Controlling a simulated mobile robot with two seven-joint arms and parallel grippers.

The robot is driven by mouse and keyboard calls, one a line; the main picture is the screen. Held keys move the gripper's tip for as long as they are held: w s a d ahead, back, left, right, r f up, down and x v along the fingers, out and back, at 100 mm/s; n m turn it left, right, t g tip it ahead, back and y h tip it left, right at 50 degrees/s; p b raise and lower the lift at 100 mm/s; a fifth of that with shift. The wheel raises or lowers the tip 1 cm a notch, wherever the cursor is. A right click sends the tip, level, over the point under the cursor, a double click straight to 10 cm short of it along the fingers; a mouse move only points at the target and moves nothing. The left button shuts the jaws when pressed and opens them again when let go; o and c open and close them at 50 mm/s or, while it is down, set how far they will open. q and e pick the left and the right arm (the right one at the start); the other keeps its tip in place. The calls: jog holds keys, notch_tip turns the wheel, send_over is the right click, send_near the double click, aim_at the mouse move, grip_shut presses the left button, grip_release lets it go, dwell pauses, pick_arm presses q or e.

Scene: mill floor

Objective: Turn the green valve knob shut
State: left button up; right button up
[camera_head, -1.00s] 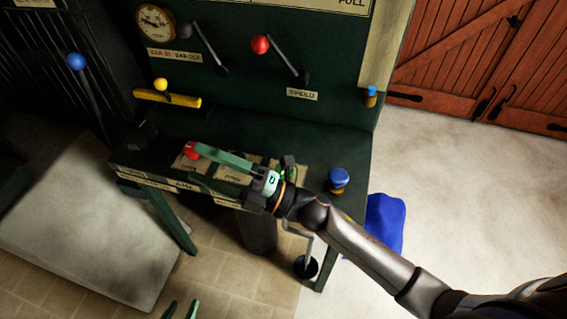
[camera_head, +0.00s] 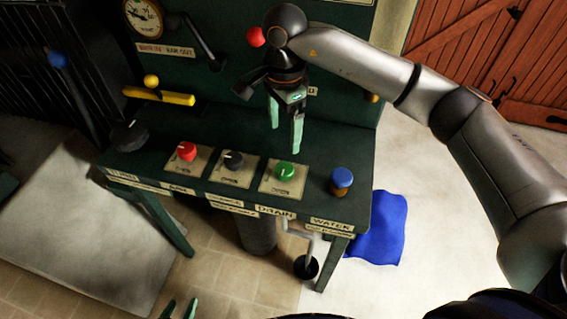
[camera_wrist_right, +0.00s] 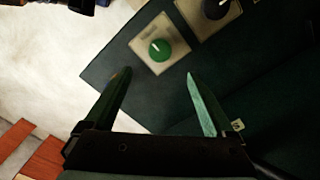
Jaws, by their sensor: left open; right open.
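The green valve knob (camera_head: 285,171) sits on a cream plate near the front of the dark green bench, behind the "DRAIN" label. In the right wrist view the knob (camera_wrist_right: 160,49) lies beyond the fingertips, roughly between their lines. My right gripper (camera_head: 285,136) is open and empty, pointing down above the bench and behind the knob, not touching it. Its two green fingers (camera_wrist_right: 161,78) are spread wide in the wrist view. My left gripper (camera_head: 180,308) shows only its two fingertips at the bottom edge, apart and empty.
A black knob (camera_head: 234,160) and a red knob (camera_head: 187,151) sit on plates left of the green one. A blue-topped knob (camera_head: 342,179) stands to its right. A yellow bar (camera_head: 160,96) and levers are behind. A blue cloth (camera_head: 381,230) lies on the floor.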

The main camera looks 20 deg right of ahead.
aim_at(284, 168)
notch_tip(284, 168, down, 12)
jog(key=shift+f+p, duration=0.2)
jog(key=shift+p, duration=0.3)
jog(key=c, duration=1.4)
